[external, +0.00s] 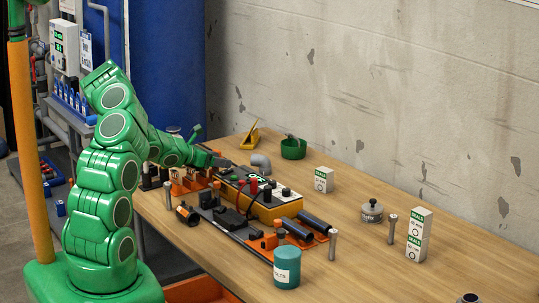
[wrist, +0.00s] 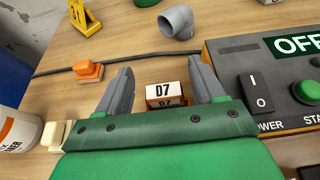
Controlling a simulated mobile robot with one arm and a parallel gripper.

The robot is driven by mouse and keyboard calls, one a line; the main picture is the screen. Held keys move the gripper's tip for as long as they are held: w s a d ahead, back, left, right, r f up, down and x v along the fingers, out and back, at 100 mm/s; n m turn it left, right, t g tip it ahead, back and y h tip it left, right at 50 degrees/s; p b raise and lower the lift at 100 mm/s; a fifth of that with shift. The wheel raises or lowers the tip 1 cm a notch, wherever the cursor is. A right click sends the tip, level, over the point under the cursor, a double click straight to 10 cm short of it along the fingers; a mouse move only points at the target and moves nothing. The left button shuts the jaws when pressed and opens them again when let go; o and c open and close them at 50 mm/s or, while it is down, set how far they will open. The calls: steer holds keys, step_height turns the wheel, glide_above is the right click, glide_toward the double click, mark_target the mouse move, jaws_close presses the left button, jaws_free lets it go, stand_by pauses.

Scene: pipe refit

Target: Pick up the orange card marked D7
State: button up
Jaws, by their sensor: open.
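The orange card marked D7 (wrist: 165,92) shows in the wrist view as a small block with white faces, black D7 lettering and an orange-brown edge. It lies between my gripper's two grey fingers, close to the palm; its lower part is hidden behind the green palm edge. My gripper (wrist: 161,63) is open, with a finger on each side of the card and a visible gap on both sides. I cannot tell the height between them. In the external view my gripper (external: 222,162) is low over the far left of the bench; the card cannot be made out there.
A control box with an OFF display (wrist: 275,75) stands close to the right finger. An orange block (wrist: 88,71), a grey pipe elbow (wrist: 177,22) and a black cable (wrist: 130,58) lie beyond. A white-and-orange container (wrist: 15,130) is at left. Bare bench (external: 350,225) lies right.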

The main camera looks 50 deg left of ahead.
steer(key=shift+w+d+f, duration=0.3)
steer(key=shift+w+f, duration=0.1)
steer(key=shift+f, duration=0.35)
steer(key=shift+c, duration=0.3)
steer(key=shift+r, duration=0.15)
steer(key=c, duration=0.9)
steer(key=shift+w, duration=0.1)
steer(key=shift+r, duration=0.2)
steer(key=shift+r, duration=0.2)
step_height(320, 180, up, 3)
steer(key=shift+r, duration=0.1)
steer(key=shift+c, duration=0.4)
steer(key=s+d+r, duration=0.7)
steer(key=s+r, duration=0.2)
steer(key=s, duration=0.2)
steer(key=shift+s+d, duration=0.35)
